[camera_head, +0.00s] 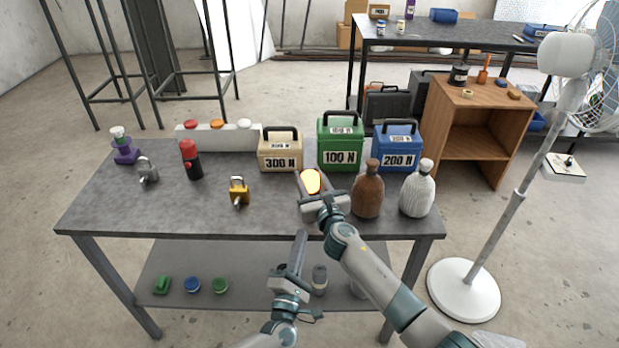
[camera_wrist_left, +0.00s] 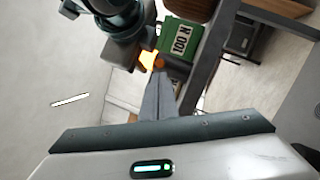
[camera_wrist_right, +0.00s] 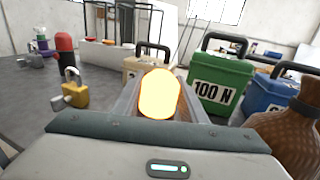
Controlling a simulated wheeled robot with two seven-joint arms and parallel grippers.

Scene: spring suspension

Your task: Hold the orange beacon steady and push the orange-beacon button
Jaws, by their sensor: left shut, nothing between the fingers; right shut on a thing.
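My left gripper (camera_head: 300,238) is shut and empty, lower and in front of the table edge. Its fingertips (camera_wrist_left: 158,84) point toward that round part; I cannot tell whether they touch.
Near the beacon stand a brown bottle (camera_head: 367,192), a white bottle (camera_head: 417,192) and the 300 N (camera_head: 280,155), 100 N (camera_head: 340,140) and 200 N (camera_head: 398,152) boxes. The table's front edge (camera_head: 250,236) is above my left gripper.

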